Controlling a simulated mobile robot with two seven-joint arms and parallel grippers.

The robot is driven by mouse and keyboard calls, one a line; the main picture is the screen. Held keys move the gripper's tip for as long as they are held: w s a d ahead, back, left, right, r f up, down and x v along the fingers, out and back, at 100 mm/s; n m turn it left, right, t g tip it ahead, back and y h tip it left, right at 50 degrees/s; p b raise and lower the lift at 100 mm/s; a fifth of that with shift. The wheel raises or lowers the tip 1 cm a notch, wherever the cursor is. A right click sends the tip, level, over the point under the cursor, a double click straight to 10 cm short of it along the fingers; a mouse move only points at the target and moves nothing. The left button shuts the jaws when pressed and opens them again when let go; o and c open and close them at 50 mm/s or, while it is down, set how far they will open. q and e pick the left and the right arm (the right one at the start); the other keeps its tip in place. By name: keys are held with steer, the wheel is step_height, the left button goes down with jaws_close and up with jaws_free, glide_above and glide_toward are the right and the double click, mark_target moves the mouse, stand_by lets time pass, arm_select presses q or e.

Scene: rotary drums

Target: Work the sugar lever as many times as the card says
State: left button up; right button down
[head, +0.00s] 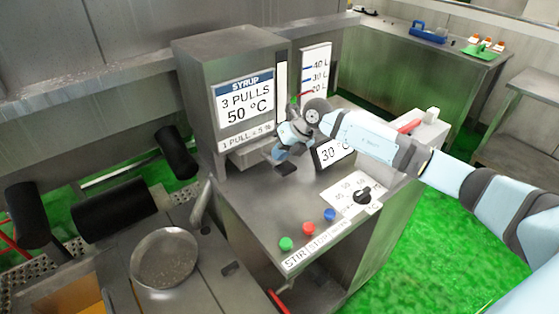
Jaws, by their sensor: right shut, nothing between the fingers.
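The card (245,103) on the steel cabinet reads SYRUP, 3 PULLS, 50 °C. A strip below it (247,138) reads 1 PULL = 5 %. My right gripper (286,166) is shut and empty, pointing down in front of the cabinet, just above the console top. A small red part (304,95) shows behind my right wrist; I cannot tell whether it belongs to the sugar lever. No lever is clearly labelled as sugar, and my arm hides part of the cabinet's right side. My left gripper is out of view.
The console carries a 30 °C display (331,154), a black dial (362,195), and green (286,243), red (309,229) and blue (330,214) buttons. A red handle (410,126) lies at right. A round pan (165,258) and black rollers (114,210) are at left.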

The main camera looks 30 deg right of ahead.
mark_target(285, 162)
steer(key=shift+s+f+b, duration=0.2)
steer(key=shift+f+b, duration=0.25)
steer(key=shift+f, duration=0.55)
steer(key=shift+s+f+b, duration=0.2)
steer(key=shift+f+b, duration=0.2)
steer(key=shift+f, duration=0.6)
stand_by(0.8)
steer(key=shift+s+d+r, duration=0.1)
steer(key=shift+s, duration=0.15)
stand_by(0.5)
steer(key=shift+w, duration=0.15)
steer(key=shift+w+r+p, duration=0.2)
steer(key=shift+r+p, duration=0.15)
steer(key=shift+r, duration=0.3)
steer(key=shift+w+r+p, duration=0.2)
steer(key=shift+r+p, duration=0.1)
steer(key=shift+r, duration=0.4)
steer(key=shift+w+r+p, duration=0.2)
steer(key=shift+r+p, duration=0.15)
steer(key=shift+r, duration=0.3)
steer(key=shift+w+r+p, duration=0.25)
steer(key=shift+r+p, duration=0.2)
steer(key=shift+r, duration=0.45)
